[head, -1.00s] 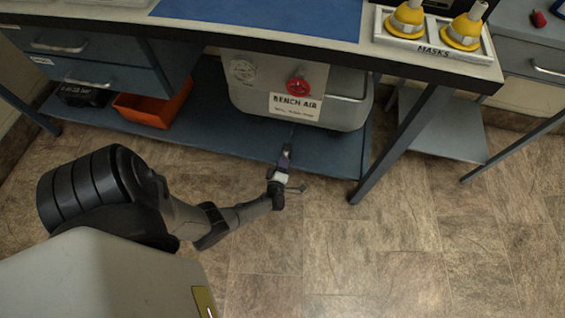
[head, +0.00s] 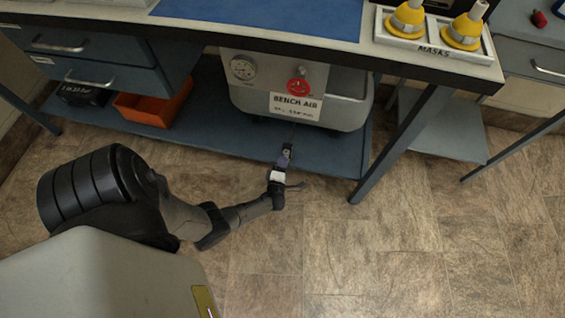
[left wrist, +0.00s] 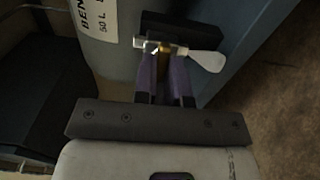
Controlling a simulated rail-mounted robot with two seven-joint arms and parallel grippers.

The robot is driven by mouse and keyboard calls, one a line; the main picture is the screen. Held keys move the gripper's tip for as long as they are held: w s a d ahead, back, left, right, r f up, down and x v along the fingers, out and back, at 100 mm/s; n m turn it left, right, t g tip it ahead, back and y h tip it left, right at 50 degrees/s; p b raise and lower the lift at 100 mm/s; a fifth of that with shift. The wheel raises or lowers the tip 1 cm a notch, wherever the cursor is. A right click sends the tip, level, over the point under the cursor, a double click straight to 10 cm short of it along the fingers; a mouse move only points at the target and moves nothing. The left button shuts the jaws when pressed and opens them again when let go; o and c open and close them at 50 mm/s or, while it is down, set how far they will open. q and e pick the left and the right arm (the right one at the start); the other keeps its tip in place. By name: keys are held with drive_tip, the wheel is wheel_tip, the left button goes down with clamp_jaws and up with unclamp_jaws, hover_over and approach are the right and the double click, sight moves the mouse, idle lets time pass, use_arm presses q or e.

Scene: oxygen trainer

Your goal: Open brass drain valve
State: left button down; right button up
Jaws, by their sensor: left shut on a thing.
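The air tank (head: 350,112), labelled BENCH AIR, sits under the bench. In the left wrist view, the brass drain valve (left wrist: 164,54) shows between my purple fingertips, beside the tank's lower edge. A pale lever with a rounded paddle end (left wrist: 206,61) sticks out to the right of it. My left gripper (left wrist: 164,66) is shut on the valve piece. In the head view my left gripper (head: 285,156) reaches low in front of the tank, over the shelf's front edge. The valve cannot be made out there. My right gripper is not in view.
The tank carries a red knob (head: 298,87) and a round gauge (head: 242,69). The blue lower shelf (head: 335,160) runs beneath it. An orange bin (head: 140,110) stands left. A bench leg (head: 405,140) is on the right. The tiled floor in front is clear.

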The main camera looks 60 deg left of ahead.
use_arm(q)
drive_tip(key=c, duration=1.2)
unclamp_jaws()
drive_tip(key=p+v, duration=0.3)
drive_tip(key=v, duration=1.1)
drive_tip(key=shift+p, duration=0.4)
drive_tip(key=shift+a, duration=0.1)
